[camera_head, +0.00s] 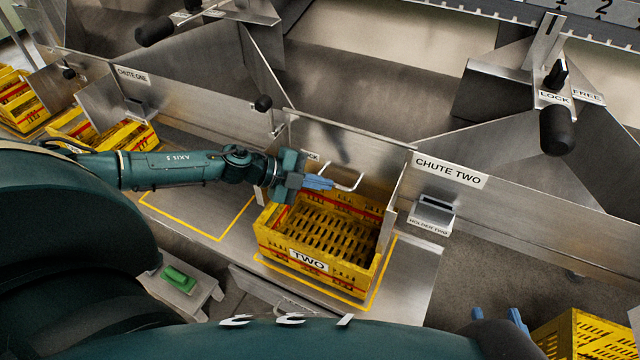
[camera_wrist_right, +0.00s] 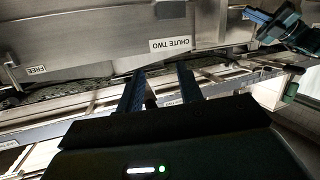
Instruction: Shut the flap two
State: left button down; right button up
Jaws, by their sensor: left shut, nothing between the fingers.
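Flap two seems to be the metal panel (camera_head: 345,145) left of the CHUTE TWO sign (camera_head: 449,169), with a pale bar handle (camera_head: 348,178); I cannot tell how far open it is. My left gripper (camera_head: 320,183) has its blue fingers together, at or just beside the handle's left end, above the crate; contact is unclear. It also shows in the right wrist view (camera_wrist_right: 258,16). My right gripper (camera_head: 498,316) is low at the right, away from the flap. Its fingers stand apart with nothing between them in the right wrist view (camera_wrist_right: 160,85).
A yellow crate marked TWO (camera_head: 310,262) stands under the chute on a yellow-outlined shelf. A black-knobbed lever (camera_head: 557,125) stands by the LOCK and FREE labels. A card holder (camera_head: 433,213) is right of the crate. Another yellow crate (camera_head: 585,338) is at bottom right.

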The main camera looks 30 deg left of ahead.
pick_arm(q)
jog(key=shift+f+b, duration=0.25)
jog(key=shift+b, duration=0.05)
jog(key=shift+w+f+m+t+b, duration=0.3)
jog(key=shift+w+m+t+b, duration=0.2)
jog(key=shift+w+t+b, duration=0.35)
pick_arm(e)
jog(key=shift+w+a+r+n+t+y, duration=0.15)
jog(key=shift+a+n+t+y, duration=0.3)
jog(key=shift+t, duration=0.35)
pick_arm(q)
jog(key=shift+a, duration=0.1)
pick_arm(e)
jog(key=shift+d, duration=0.15)
